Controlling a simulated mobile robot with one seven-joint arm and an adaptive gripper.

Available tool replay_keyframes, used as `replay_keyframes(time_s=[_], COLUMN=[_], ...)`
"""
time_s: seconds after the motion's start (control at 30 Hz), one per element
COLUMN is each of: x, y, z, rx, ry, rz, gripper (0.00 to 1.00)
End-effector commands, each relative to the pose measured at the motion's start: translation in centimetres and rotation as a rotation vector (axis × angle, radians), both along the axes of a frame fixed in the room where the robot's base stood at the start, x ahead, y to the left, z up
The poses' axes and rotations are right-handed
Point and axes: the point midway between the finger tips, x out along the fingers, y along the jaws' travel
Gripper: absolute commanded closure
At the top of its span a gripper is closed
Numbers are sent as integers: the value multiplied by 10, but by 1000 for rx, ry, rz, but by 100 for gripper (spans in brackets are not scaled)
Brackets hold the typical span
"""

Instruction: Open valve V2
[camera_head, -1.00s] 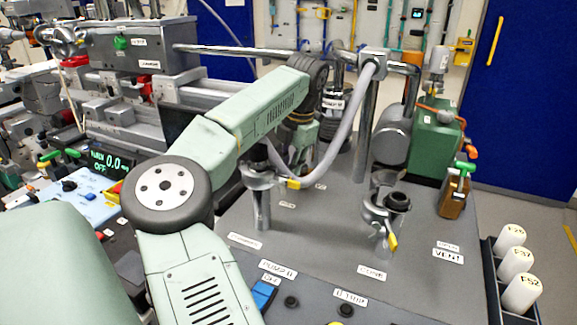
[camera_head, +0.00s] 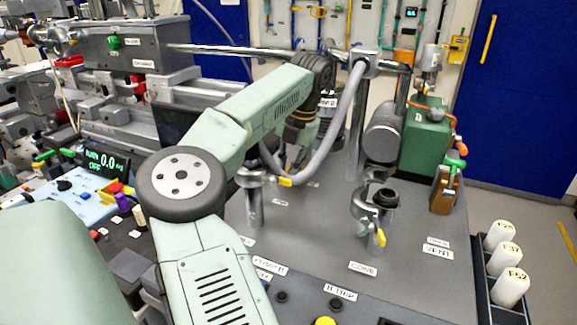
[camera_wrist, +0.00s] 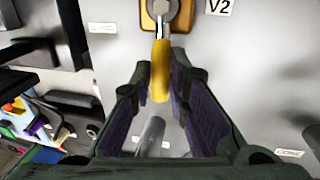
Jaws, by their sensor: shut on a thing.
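Valve V2 shows in the wrist view as a yellow lever handle (camera_wrist: 160,78) on a metal stem over a brass-coloured mount, beside the "V2" label (camera_wrist: 219,6). The handle points down towards me in that view. My gripper (camera_wrist: 161,62) has its dark fingers on either side of the handle and is shut on it. In the head view my gripper (camera_head: 298,133) is at the end of the green arm, behind the grey hose; the fingertips and the V2 handle are hidden there.
A grey hose (camera_head: 335,150) loops close to my gripper. Clamped pipe flanges stand on the grey deck (camera_head: 310,225), one with a yellow-tipped clamp (camera_head: 380,236). A green pump unit (camera_head: 425,140) and a rack of white bottles (camera_head: 504,255) are at right. The deck's front middle is mostly clear.

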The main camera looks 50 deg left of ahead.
Motion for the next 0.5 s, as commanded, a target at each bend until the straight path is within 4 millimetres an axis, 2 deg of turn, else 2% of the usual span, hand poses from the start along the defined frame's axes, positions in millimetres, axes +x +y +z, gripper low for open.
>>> replay_keyframes(time_s=[0.13,0.17,0.43,0.5], x=[1,1,1,0], y=[0,0,0,0], z=[2,2,1,1], rx=[2,2,1,1], ry=[-4,-4,-2,-2], rz=[1,1,0,0], gripper=[100,83,65,64])
